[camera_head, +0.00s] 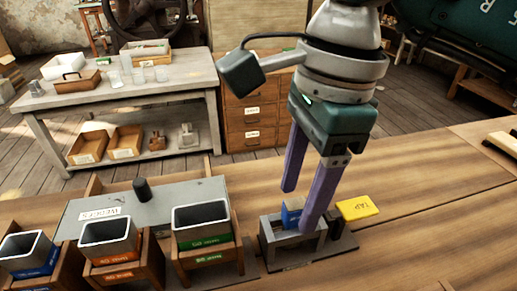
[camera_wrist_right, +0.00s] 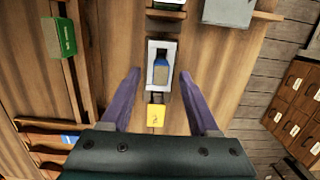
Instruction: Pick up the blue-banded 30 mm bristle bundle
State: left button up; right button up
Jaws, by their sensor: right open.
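The blue-banded bristle bundle (camera_head: 291,214) stands in a grey frame-like fixture (camera_head: 270,247) on the wooden bench. In the right wrist view the bundle (camera_wrist_right: 160,70) shows a blue part and a tan part inside the light rectangular frame (camera_wrist_right: 151,52). My right gripper (camera_head: 298,209) has two purple fingers, spread apart, above and around the fixture. In the right wrist view the fingers (camera_wrist_right: 159,74) lie on either side of the frame with gaps, and nothing is gripped. One finger partly hides the fixture in the head view. My left gripper is not in view.
A yellow block marked TAP (camera_head: 358,208) sits right of the fixture. Left stand metal bins in wooden holders with blue (camera_head: 37,264), orange (camera_head: 115,274) and green (camera_head: 205,243) labels. A grey box marked WEDGES (camera_head: 160,205) is behind them. The bench's right side is largely clear.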

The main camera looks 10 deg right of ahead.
aim_at(293, 226)
notch_tip(293, 226, down, 2)
jog(key=shift+a+f, duration=0.15)
jog(key=shift+f, duration=0.1)
grip_shut()
dwell(0.4)
